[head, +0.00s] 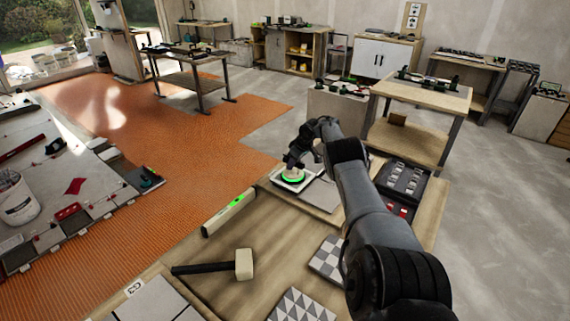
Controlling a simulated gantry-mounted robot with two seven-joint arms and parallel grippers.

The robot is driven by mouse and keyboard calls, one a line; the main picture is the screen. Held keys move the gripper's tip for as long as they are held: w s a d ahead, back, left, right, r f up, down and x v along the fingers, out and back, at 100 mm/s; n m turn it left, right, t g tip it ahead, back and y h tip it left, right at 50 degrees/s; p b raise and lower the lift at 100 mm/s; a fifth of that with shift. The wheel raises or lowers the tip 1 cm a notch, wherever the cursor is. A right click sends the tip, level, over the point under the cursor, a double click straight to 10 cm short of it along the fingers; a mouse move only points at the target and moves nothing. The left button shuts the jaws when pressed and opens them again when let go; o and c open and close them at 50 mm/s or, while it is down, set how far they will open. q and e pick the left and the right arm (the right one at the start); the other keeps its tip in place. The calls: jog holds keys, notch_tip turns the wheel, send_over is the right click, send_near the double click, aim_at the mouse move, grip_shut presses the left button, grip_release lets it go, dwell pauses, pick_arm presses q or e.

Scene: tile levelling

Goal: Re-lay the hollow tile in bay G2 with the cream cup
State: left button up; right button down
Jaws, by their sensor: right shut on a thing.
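My right gripper (293,165) is at the far end of the workbench, shut on the cream cup (291,177), which has a green ring round its base. The cup sits over a pale tile (283,187); whether it touches the tile is too small to tell. The gripper's fingers hide part of the cup. My right arm reaches in from the lower right and covers part of the bench. My left gripper is not in view. A tag (134,288) at the lower left seems to read G3, beside pale tiles (152,303).
On the wooden bench (215,262) lie a mallet (243,264), a level (229,212) with green marks and patterned tiles (300,306). A dark case (403,182) stands right of the arm. An orange mat (190,150) covers the floor left; a bucket (17,204) stands further left.

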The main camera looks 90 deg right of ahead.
pick_arm(q)
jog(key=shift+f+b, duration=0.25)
jog(key=shift+b, duration=0.4)
pick_arm(e)
jog(key=shift+f, duration=0.75)
jog(key=c, duration=0.8)
grip_release()
jog(key=shift+f, duration=0.1)
